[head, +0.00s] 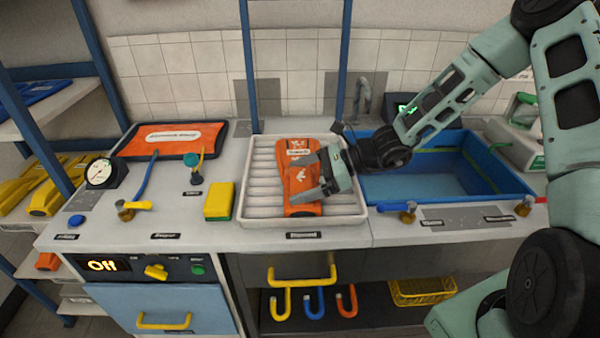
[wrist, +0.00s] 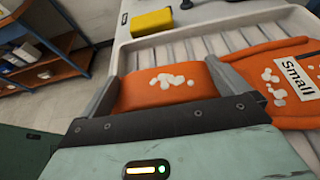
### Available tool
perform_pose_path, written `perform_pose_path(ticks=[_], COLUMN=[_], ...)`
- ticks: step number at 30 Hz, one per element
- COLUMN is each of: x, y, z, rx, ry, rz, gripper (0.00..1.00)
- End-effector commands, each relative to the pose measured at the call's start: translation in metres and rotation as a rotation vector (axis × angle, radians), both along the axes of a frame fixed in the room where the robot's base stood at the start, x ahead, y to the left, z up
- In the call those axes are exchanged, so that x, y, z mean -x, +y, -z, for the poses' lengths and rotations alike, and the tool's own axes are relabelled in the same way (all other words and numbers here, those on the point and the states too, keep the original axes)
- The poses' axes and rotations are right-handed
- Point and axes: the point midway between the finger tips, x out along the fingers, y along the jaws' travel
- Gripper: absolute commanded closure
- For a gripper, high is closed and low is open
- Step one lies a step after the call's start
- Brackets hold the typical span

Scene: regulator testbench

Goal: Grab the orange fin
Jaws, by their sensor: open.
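The orange fin (head: 299,196) lies in the white ribbed tray (head: 262,213), with its length running front to back. It has pale blotches and a white label; in the wrist view the label on the orange fin (wrist: 262,100) reads "Small". My gripper (head: 305,175) reaches in from the right over the fin. In the wrist view my gripper (wrist: 162,75) is open, with one finger on each side of a section of the fin. I cannot tell whether either finger touches it. Part of the fin is hidden behind the gripper.
A yellow sponge (head: 218,200) stands just left of the tray. A blue basin (head: 440,180) is at the right, below my arm. An orange mat (head: 172,139), a gauge (head: 101,173) and small valves are at the left. Tiled wall stands behind.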

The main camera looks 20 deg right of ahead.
Motion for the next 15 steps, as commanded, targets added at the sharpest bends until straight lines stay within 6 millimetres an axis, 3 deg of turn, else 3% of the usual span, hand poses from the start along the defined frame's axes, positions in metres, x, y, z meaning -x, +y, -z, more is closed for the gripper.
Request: perform_pose_path(ticks=[7,12,15], x=[-0.0006,-0.0005,-0.0007], y=[0.0011,0.001,0.0011], z=[0.0006,0.0006,-0.0001], rx=[0.0,0.0,0.0], ry=[0.0,0.0,-0.002], rz=[0.001,0.001,-0.001], gripper=[0.03,0.47,0.47])
